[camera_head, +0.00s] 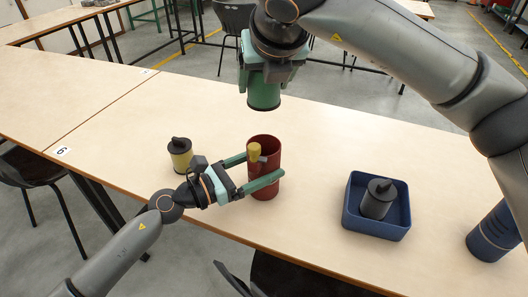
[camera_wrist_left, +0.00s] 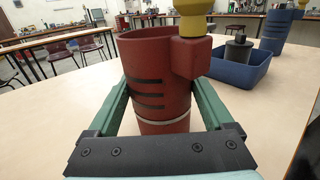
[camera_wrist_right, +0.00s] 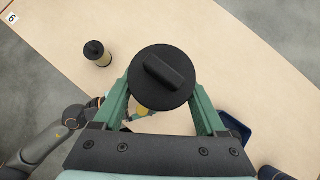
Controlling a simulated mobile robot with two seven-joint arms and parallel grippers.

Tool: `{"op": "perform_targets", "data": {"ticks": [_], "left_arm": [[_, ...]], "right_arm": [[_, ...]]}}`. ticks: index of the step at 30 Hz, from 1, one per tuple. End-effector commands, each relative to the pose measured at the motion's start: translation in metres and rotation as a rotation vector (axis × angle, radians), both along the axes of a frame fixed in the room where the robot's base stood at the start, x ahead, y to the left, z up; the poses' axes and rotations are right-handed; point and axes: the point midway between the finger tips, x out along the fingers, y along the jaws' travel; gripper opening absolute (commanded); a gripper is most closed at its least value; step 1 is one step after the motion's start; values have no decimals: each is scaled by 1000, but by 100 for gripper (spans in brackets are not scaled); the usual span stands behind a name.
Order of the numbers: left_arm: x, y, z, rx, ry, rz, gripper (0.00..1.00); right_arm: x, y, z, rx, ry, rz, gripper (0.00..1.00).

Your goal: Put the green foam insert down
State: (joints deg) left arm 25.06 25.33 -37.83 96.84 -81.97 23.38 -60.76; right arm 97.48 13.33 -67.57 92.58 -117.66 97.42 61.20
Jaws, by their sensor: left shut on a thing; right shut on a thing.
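The green foam insert (camera_head: 264,94) is a green cylinder held upright in my right gripper (camera_head: 264,78), above the table and above the red canister. In the right wrist view its black round top with a raised bar (camera_wrist_right: 163,75) sits between the fingers. The red canister (camera_head: 265,188) stands upright on the table, open at the top, with a yellow knob (camera_head: 254,151) on its side block. My left gripper (camera_head: 264,170) is shut around the red canister (camera_wrist_left: 152,80). The inside of the canister is mostly hidden.
A yellow cylinder with a black top (camera_head: 181,158) stands left of the canister. A blue tray (camera_head: 376,226) holds a dark grey cylinder (camera_head: 377,202) at the right. A blue canister (camera_head: 494,238) stands at the far right. Table between canister and tray is clear.

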Motion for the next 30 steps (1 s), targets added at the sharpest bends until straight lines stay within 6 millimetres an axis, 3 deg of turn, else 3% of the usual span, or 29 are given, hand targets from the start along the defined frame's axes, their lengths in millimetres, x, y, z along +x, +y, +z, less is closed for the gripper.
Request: {"op": "perform_targets", "data": {"ticks": [6, 13, 18, 30], "left_arm": [[0, 0, 0, 1, 1, 0, 12], [0, 0, 0, 1, 1, 0, 12], [0, 0, -1, 1, 1, 0, 12], [0, 0, -1, 1, 1, -1, 12]], "right_arm": [[-1, 0, -42, 0, 1, 1, 12], [0, 0, -61, 0, 1, 0, 12], [0, -1, -85, -1, 3, -1, 12], [0, 0, -92, 1, 0, -1, 12]]}}
